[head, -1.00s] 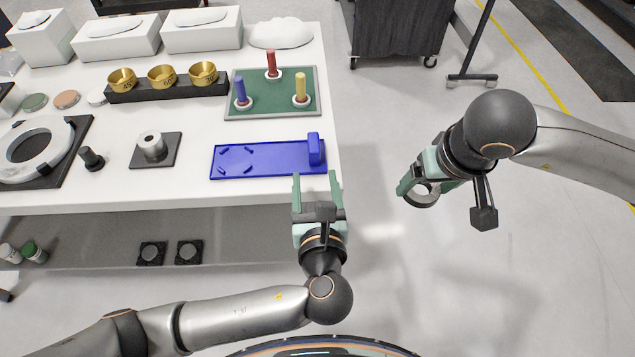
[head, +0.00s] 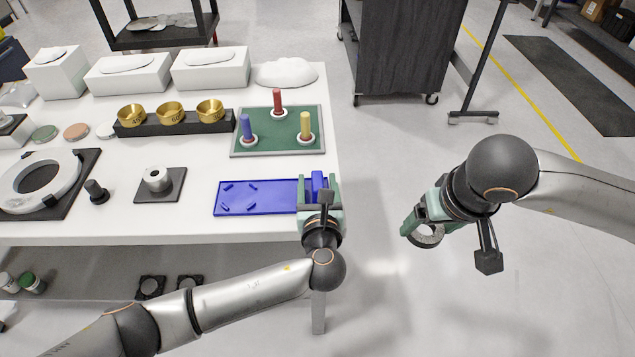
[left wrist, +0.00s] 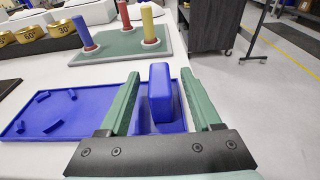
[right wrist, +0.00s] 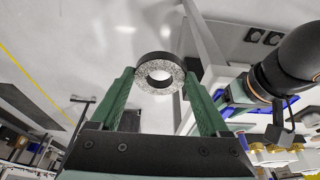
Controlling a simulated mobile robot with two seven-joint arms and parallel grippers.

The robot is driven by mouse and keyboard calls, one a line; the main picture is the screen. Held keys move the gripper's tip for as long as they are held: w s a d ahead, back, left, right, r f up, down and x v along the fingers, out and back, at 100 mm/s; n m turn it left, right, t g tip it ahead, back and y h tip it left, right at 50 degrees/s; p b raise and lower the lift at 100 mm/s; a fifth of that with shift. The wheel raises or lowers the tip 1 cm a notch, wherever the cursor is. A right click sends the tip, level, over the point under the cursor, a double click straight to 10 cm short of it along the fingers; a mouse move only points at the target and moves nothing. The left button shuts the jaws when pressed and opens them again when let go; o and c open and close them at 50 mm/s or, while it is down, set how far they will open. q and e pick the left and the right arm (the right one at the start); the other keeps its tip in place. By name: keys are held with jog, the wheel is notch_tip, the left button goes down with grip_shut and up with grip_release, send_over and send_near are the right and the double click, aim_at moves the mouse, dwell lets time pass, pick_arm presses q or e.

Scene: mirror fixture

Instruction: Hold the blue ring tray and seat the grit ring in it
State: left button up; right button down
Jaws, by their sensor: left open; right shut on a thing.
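The blue ring tray (head: 255,198) lies flat near the table's front right edge. Several small raised blocks mark its left part, and an upright blue handle (left wrist: 161,93) stands at its right end. My left gripper (head: 318,183) is open with its fingers on either side of the handle; in the left wrist view a gap shows between each finger and the handle. My right gripper (right wrist: 159,77) is shut on the grit ring (right wrist: 159,58), a speckled grey ring with a dark outer side. It holds the ring (head: 428,240) over the floor, right of the table.
A green board (head: 280,145) with red, blue and yellow pegs stands behind the tray. A black block with brass cups (head: 170,118), a grey cylinder on a dark plate (head: 158,183) and a large white ring fixture (head: 40,180) are further left.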

pick_arm(q)
grip_shut()
dwell(0.6)
dwell(1.0)
